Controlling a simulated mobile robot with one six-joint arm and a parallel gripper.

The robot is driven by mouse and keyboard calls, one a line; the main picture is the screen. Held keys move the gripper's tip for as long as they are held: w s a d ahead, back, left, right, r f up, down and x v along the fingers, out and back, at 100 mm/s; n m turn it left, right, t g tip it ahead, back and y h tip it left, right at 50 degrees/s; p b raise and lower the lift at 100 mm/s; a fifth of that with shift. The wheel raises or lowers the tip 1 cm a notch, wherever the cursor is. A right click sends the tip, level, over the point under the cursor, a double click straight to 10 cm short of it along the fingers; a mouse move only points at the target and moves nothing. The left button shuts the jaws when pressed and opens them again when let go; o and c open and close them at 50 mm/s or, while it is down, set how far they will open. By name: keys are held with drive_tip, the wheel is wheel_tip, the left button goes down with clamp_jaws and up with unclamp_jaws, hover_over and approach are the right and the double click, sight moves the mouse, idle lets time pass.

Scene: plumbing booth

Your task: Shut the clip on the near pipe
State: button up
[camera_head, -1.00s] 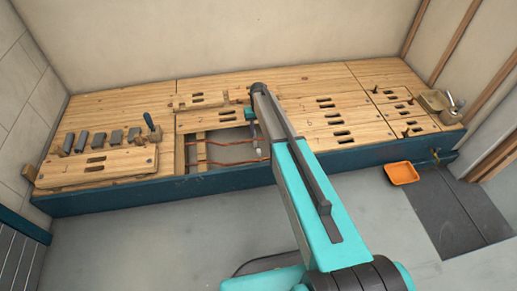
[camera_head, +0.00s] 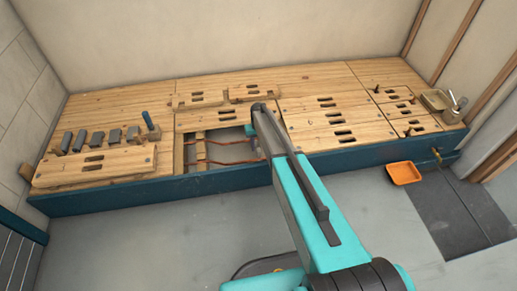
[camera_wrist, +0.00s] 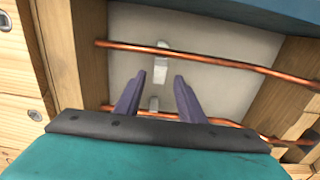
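Two copper pipes run across a floor opening. The near pipe (camera_wrist: 225,62) is the upper one in the wrist view, by the dark teal bench front; it also shows in the head view (camera_head: 225,163). A pale clip (camera_wrist: 161,47) sits at the near pipe; I cannot tell if it is open or shut. The far pipe (camera_wrist: 228,123) has another pale clip (camera_wrist: 154,103). My gripper (camera_wrist: 159,78) is open and empty, its purple fingers apart. In the picture their tips lie just below the near clip. My arm hides the opening's right end in the head view.
Wooden joists (camera_wrist: 78,50) border the opening. Slotted wooden panels (camera_head: 325,115) cover the bench around it. An orange tray (camera_head: 403,173) lies on the floor at right.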

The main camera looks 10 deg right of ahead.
drive_tip(key=shift+f, duration=0.65)
drive_tip(key=shift+c, duration=0.2)
clamp_jaws()
